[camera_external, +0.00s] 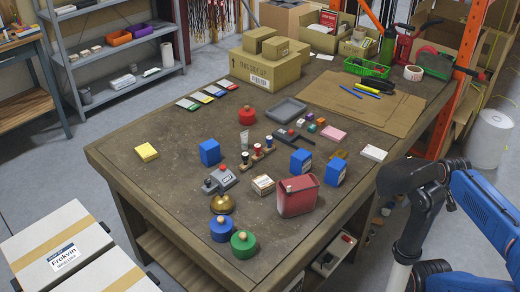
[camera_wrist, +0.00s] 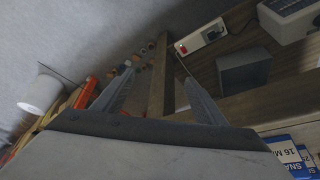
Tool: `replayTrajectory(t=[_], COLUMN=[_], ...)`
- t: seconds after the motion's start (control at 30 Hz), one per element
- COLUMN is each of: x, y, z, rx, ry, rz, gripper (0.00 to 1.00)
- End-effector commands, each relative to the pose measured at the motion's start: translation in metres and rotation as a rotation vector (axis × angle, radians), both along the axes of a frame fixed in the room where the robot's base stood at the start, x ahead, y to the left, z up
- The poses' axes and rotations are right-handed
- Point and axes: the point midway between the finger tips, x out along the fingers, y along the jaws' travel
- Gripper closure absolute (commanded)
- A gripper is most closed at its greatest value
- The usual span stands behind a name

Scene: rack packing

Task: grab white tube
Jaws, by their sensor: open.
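A small whitish tube (camera_external: 244,139) stands upright on the workbench (camera_external: 130,165), near the middle, behind a wooden stamp holder. It does not clearly show in the wrist view. My gripper (camera_wrist: 158,80) shows in the wrist view as two grey fingers spread apart with nothing between them. In the external view my arm (camera_external: 410,220) is at the right, off the bench's edge and well away from the tube; the fingers cannot be made out there.
A red canister (camera_external: 297,197), blue boxes (camera_external: 301,161) and a stamp holder (camera_external: 257,157) stand between my arm and the tube. A grey tray (camera_external: 287,111) lies behind it. In the wrist view a wooden beam (camera_wrist: 160,80) shows beyond the fingers.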

Motion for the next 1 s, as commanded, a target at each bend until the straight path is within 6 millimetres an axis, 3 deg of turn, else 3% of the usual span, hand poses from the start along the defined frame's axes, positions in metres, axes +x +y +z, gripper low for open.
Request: replayTrajectory(t=[0.23,0.37,0.67,0.83,1.0], x=[0.000,0.000,0.001,0.021,0.062], y=[0.000,0.000,0.000,0.008,0.027], z=[0.000,0.000,0.001,0.023,0.064], rx=[0.000,0.000,-0.001,-0.023,-0.071], ry=[0.000,0.000,0.001,0.017,0.050], rz=[0.000,0.000,0.005,0.080,0.243], gripper=[0.35,0.61,0.61,0.61,0.61])
